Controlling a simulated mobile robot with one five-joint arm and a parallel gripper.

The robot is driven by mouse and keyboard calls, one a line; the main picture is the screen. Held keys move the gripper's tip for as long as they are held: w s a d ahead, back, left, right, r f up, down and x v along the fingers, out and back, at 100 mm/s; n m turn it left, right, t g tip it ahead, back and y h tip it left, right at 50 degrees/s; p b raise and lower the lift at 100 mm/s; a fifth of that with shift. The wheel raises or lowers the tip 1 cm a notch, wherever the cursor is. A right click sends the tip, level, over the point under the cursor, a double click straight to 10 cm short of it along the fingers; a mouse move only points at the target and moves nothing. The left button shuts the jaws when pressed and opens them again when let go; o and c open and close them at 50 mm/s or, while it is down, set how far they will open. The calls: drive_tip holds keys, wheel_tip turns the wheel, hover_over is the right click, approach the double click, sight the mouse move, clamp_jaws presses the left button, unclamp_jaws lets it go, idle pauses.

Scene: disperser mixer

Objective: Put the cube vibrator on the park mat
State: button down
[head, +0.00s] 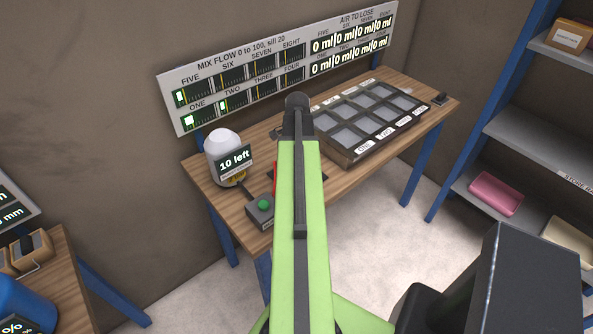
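I cannot pick out the cube vibrator for certain.
A black tray of several square moulds (345,155) fills the bench's right half. A white dispenser reading "10 left" (222,150) and a green-button box (262,207) stand on the left. Display boards (300,62) rise behind. Shelving (540,135) stands right; another table (62,270) is at lower left.

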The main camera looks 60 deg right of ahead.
drive_tip(key=shift+f, duration=0.3)
drive_tip(key=c, duration=0.8)
unclamp_jaws()
drive_tip(key=shift+c, duration=0.2)
wheel_tip(320, 180, up, 12)
drive_tip(key=p, duration=1.2)
drive_tip(key=shift+r+p, duration=0.25)
drive_tip(key=shift+p, duration=0.05)
drive_tip(key=shift+f, duration=0.1)
